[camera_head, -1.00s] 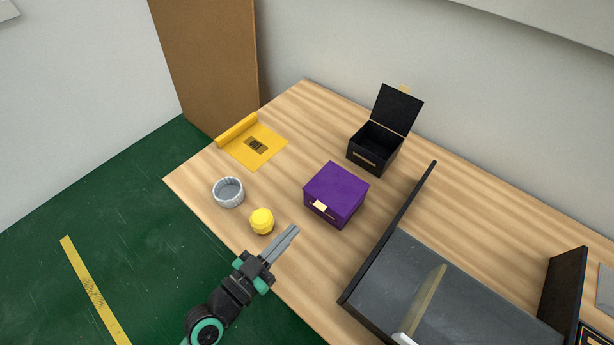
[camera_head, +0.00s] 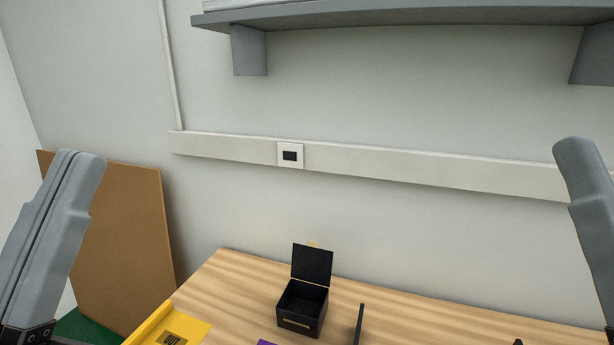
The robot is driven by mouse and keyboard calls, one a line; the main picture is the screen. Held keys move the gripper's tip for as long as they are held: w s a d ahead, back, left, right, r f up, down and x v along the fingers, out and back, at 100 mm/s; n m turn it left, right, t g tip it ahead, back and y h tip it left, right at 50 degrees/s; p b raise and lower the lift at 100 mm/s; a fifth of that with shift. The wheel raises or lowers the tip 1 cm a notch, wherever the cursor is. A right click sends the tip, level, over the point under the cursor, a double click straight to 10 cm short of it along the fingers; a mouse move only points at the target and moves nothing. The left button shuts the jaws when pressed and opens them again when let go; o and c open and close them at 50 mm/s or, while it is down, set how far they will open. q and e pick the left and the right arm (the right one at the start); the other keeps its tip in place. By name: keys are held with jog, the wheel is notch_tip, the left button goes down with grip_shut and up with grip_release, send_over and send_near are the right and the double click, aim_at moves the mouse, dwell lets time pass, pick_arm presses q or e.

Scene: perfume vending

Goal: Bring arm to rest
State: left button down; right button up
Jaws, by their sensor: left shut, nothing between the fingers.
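My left gripper (camera_head: 78,162) stands raised at the left of the head view, with its grey fingers pointing up and closed together on nothing. My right gripper (camera_head: 580,155) is raised at the right edge. It is partly cut off, so I cannot tell whether its fingers are together. Both grippers are up in front of the wall, and neither appears to touch anything on the table.
An open black box (camera_head: 303,307) stands on the wooden table (camera_head: 225,285). A yellow mat (camera_head: 160,330) and a sliver of the purple box (camera_head: 265,342) show at the bottom edge. A brown board (camera_head: 115,240) leans at left. A grey shelf (camera_head: 400,17) hangs above.

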pick_arm(q)
jog(key=s+a+r+n+y+p, duration=0.1)
jog(key=a+r+n+y+p, duration=0.15)
jog(key=r+p, duration=1.7)
jog(key=a+r+n+y+p, duration=0.1)
jog(key=r+n+y+p, duration=0.25)
jog(key=r+p, duration=1.6)
notch_tip(320, 180, down, 41)
jog(key=b, duration=4.2)
jog(key=shift+d+r+n+t, duration=0.15)
jog(key=shift+n+t, duration=0.15)
